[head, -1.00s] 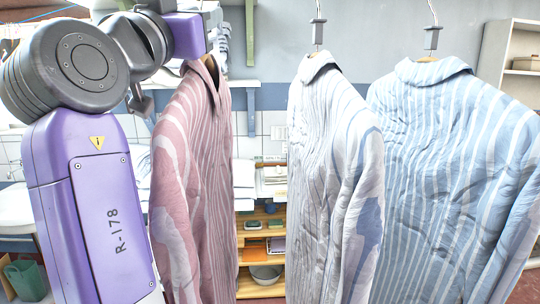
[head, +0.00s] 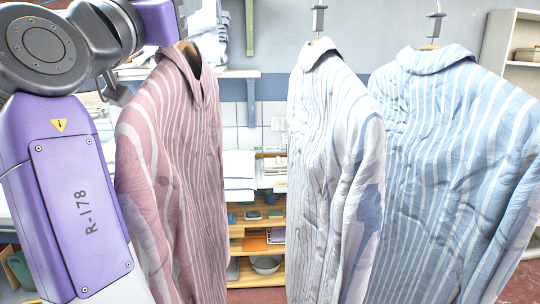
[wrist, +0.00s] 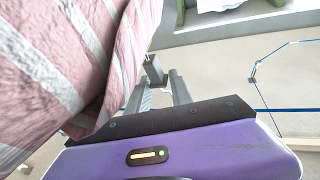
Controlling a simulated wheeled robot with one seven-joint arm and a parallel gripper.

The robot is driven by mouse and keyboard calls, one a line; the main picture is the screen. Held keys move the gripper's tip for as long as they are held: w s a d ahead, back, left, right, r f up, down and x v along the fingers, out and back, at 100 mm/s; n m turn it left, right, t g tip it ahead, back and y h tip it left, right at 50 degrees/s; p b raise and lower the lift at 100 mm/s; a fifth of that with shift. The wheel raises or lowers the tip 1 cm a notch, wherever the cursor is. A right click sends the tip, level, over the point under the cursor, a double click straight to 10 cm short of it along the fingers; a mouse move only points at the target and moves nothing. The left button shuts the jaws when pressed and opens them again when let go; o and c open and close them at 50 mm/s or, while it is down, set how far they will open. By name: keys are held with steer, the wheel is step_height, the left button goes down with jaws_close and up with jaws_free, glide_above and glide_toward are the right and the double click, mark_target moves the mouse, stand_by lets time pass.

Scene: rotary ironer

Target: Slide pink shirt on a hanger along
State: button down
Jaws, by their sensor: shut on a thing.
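The pink striped shirt (head: 180,170) hangs at the left of the head view, its collar just below my purple wrist. It also fills the left of the wrist view (wrist: 60,60). My gripper (wrist: 160,88) is shut on the small grey block of the shirt's hanger (wrist: 154,70), above the collar. In the head view the fingers are hidden behind or above my wrist at the top edge. A bit of wooden hanger (head: 186,46) shows at the pink collar.
A white-grey striped shirt (head: 325,170) and a blue striped shirt (head: 450,170) hang to the right, each below a grey hanger block. A gap separates the pink shirt from the white one. Behind are wooden shelves (head: 257,246) and a pale cabinet (head: 515,65).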

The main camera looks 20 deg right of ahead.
steer(key=shift+w+a+r, duration=0.1)
steer(key=shift+w+a, duration=0.05)
steer(key=shift+a, duration=0.35)
steer(key=c, duration=1.1)
jaws_free()
steer(key=shift+o, duration=0.2)
steer(key=b+v, duration=0.2)
steer(key=v, duration=0.4)
steer(key=shift+b, duration=0.35)
